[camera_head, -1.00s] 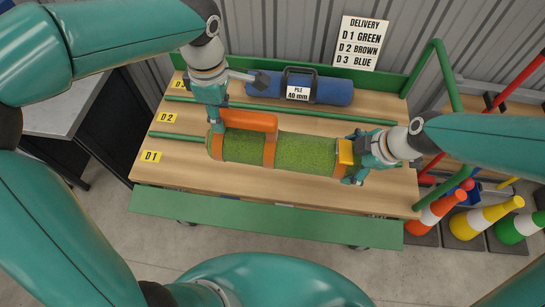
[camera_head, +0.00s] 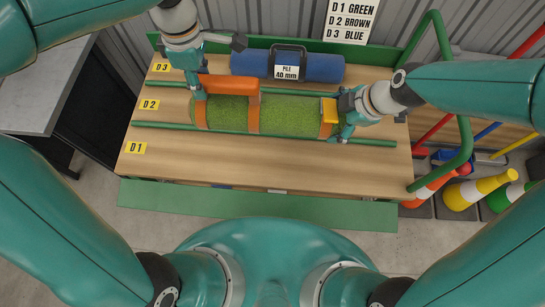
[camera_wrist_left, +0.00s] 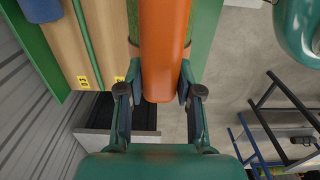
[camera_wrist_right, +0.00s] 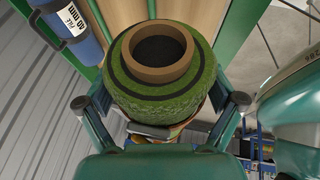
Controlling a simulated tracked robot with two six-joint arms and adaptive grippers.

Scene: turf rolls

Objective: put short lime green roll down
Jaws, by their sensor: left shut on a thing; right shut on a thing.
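The lime green roll (camera_head: 280,116) has orange bands and an orange handle (camera_head: 230,84). In the head view it lies level across the rack, appearing over the D2 lane; I cannot tell whether it touches the deck. My left gripper (camera_head: 199,92) is shut on the handle's left end, and the handle fills the jaws in the left wrist view (camera_wrist_left: 165,60). My right gripper (camera_head: 342,122) is shut on the roll's right end. The right wrist view shows the roll's turf end (camera_wrist_right: 150,95) and brown core (camera_wrist_right: 160,50) between the fingers.
The wooden deck (camera_head: 230,160) has green rails between lanes, labelled D1 (camera_head: 135,148), D2 (camera_head: 149,104) and D3 (camera_head: 161,67). A blue roll (camera_head: 325,67) lies at the back. The sign (camera_head: 351,20) reads D1 green. The D1 lane is clear.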

